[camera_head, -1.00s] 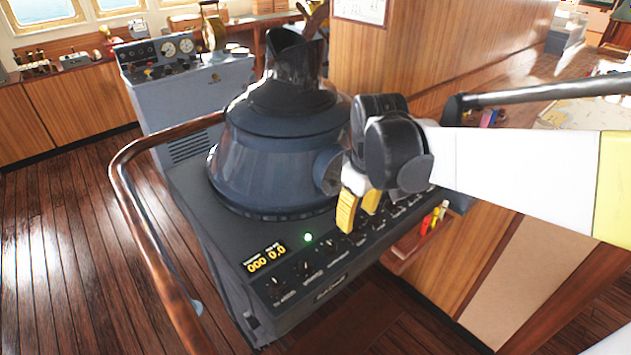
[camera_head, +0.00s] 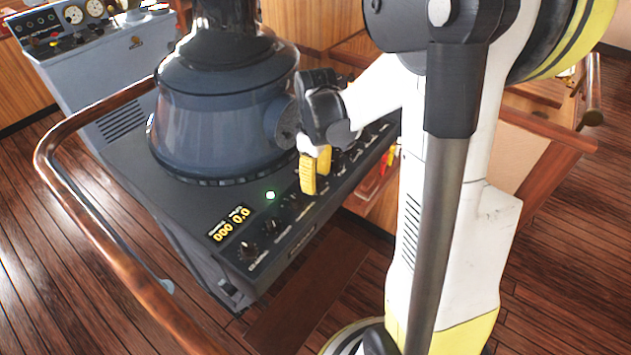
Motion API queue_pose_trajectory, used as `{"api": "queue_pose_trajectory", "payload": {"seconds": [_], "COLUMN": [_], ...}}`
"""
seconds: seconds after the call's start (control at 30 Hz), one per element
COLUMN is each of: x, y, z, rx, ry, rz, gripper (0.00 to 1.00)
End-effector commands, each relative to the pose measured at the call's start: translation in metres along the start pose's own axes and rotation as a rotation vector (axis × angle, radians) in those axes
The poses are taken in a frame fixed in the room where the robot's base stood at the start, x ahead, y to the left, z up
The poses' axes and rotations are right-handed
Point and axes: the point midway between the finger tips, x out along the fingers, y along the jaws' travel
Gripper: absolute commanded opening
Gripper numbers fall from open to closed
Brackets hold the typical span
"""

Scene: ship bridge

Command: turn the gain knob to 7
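The dark console (camera_head: 190,205) under the blue-grey dome carries a row of small black knobs along its sloped front panel. The two nearest are the left-end knob (camera_head: 248,249) and the one beside it (camera_head: 270,225). The printing by the knobs is too small to read, so I cannot tell which is the gain knob. My gripper (camera_head: 314,172) points down over the middle of the row, its yellow fingers hiding part of the panel. One finger overlaps the other, so the gap and any contact with a knob are unclear.
A lit display (camera_head: 231,224) and a green lamp (camera_head: 270,195) are on the panel's left. The dome (camera_head: 222,115) stands close behind my gripper. A wooden handrail (camera_head: 65,185) curves round the left side. Markers (camera_head: 388,160) sit in a holder at right.

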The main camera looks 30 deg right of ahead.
Motion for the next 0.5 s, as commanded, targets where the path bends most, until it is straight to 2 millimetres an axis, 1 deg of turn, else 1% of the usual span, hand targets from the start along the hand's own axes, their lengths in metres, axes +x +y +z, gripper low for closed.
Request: {"api": "queue_pose_trajectory", "payload": {"seconds": [0.03, 0.1, 0.33, 0.37, 0.4, 0.47, 0.5], "x": [0.004, 0.006, 0.0061, 0.006, 0.006, 0.006, 0.006], "y": [0.0002, 0.0002, 0.0001, 0.0001, 0.0001, 0.0001, 0.0001], "z": [-0.0002, -0.0003, -0.0002, -0.0002, -0.0001, -0.0001, -0.0001], "rx": [0.0, 0.0, 0.0, 0.0, 0.0, 0.0, 0.0], "ry": [0.0, 0.0, 0.0, 0.0, 0.0, 0.0, 0.0], "rz": [0.0, 0.0, 0.0, 0.0, 0.0, 0.0, 0.0], "gripper": [0.48, 0.48, 0.48, 0.47, 0.34, 0.16, 0.04]}}
